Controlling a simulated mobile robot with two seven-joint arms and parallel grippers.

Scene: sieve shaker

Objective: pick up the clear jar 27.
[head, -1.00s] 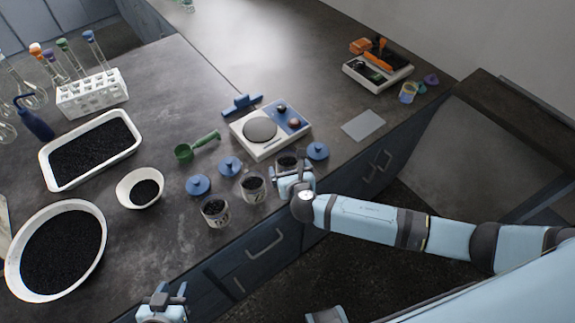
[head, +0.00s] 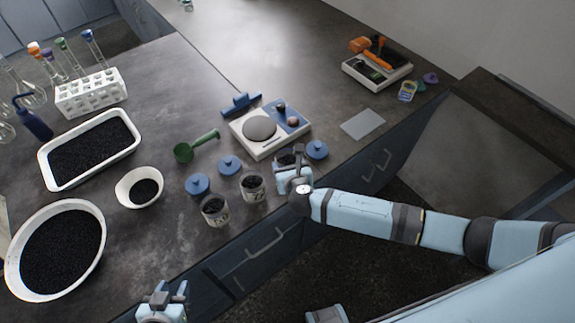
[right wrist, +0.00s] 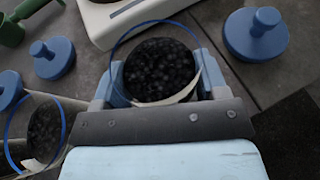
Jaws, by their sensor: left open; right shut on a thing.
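A clear jar of dark grains (head: 286,160) is at the right end of a row of jars near the bench's front edge. My right gripper (head: 294,172) is shut on this jar, fingers on either side of it. In the right wrist view the jar (right wrist: 160,72) sits upright between the fingers (right wrist: 160,85). Its label is hidden, and I cannot tell whether it is clear of the bench. Two similar jars, a middle one (head: 252,188) and a left one (head: 214,211), stand beside it; their labels are too small to read surely. My left gripper (head: 167,297) is open and empty at the bottom.
Blue lids (head: 229,166) lie around the jars, one (head: 317,150) close right of the held jar. A balance (head: 287,121) stands just behind, with a green scoop (head: 190,150) to its left. A white tray (head: 50,178) and bowls are at left. Free bench lies behind the balance.

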